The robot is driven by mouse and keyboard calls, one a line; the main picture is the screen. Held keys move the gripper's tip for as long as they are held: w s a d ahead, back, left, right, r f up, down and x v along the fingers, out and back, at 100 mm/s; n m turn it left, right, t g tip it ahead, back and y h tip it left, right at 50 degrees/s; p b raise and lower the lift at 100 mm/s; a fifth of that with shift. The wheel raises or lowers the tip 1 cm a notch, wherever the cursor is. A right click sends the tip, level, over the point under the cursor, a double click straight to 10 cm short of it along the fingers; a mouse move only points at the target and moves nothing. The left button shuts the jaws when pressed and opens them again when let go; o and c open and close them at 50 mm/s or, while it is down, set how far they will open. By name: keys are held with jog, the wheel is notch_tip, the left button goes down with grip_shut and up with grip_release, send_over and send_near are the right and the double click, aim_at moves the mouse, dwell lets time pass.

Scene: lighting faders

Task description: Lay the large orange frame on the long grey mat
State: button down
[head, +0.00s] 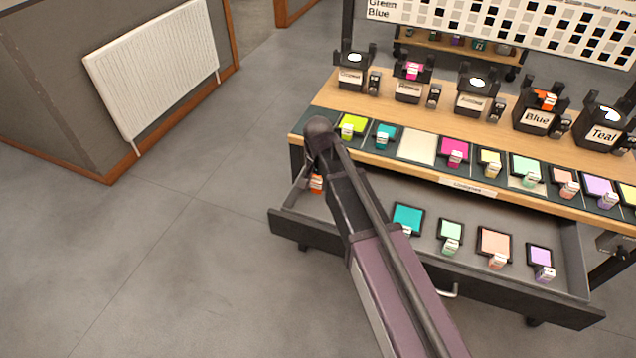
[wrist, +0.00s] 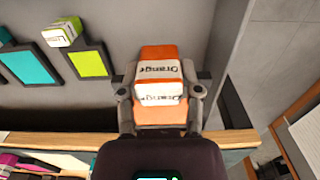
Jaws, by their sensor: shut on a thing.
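The orange frame (wrist: 158,53) has white labels, one reading "Orange". My gripper (wrist: 161,90) is shut on its labelled block in the wrist view, over the left end of the open drawer. In the head view only a bit of the orange frame (head: 317,183) shows beside my arm, which hides my gripper. I cannot tell whether the frame still touches the drawer floor. A long dark grey-green mat (head: 328,117) runs along the front of the wooden counter above the drawer, bearing several coloured frames and one cream rectangle (head: 418,147).
The open drawer (head: 585,250) also holds teal (head: 408,216), pale green, peach and purple frames. The wrist view shows a lime frame (wrist: 89,62) close left of my gripper. Black holders with name labels (head: 477,95) stand behind the mat. Floor left of the drawer is clear.

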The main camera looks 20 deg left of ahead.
notch_tip(320, 180, up, 24)
jog(key=p, duration=2.3)
jog(key=shift+f, duration=0.25)
dwell(0.6)
